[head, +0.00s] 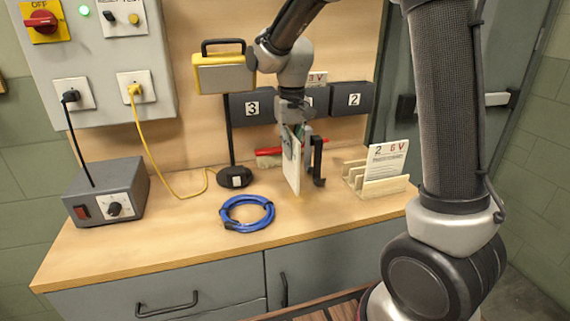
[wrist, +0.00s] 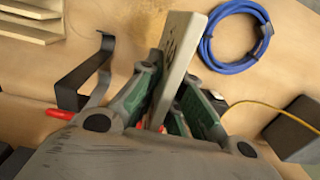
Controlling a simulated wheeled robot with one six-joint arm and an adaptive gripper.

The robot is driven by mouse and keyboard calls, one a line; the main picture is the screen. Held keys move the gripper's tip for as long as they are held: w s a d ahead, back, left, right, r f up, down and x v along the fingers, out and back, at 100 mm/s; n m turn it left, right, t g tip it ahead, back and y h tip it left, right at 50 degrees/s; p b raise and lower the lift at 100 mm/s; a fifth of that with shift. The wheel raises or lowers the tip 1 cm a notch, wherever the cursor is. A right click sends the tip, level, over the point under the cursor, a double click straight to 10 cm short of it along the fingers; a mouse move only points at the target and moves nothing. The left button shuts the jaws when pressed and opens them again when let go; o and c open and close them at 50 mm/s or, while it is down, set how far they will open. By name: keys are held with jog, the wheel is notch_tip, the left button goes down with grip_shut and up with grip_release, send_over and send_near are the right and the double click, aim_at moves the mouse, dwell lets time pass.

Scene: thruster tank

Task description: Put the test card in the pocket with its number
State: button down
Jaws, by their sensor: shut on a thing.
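My gripper (head: 299,148) is shut on a white test card (head: 291,172) and holds it on edge above the worktop. In the wrist view the test card (wrist: 177,62) stands between the green-padded fingers (wrist: 168,88), seen nearly edge-on with dark marks I cannot read. Dark pockets hang on the back panel: one numbered 3 (head: 251,107), one numbered 2 (head: 353,99), and a middle one (head: 319,99) whose number is mostly hidden by my arm. A card (head: 317,78) shows above the middle pocket, partly hidden. A wooden rack (head: 383,187) holds another card (head: 386,158) marked "2 6V".
A black bent bracket (head: 319,165) is close beside my gripper. A blue cable coil (head: 246,213) lies left of it. A red object (head: 270,151) lies behind. A yellow-topped meter (head: 224,72) stands on a post; a grey supply box (head: 106,190) is at left. The front worktop is clear.

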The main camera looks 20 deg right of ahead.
aim_at(291, 161)
jog(key=shift+f, duration=1.95)
jog(key=shift+f, duration=0.15)
jog(key=c, duration=1.6)
grip_release()
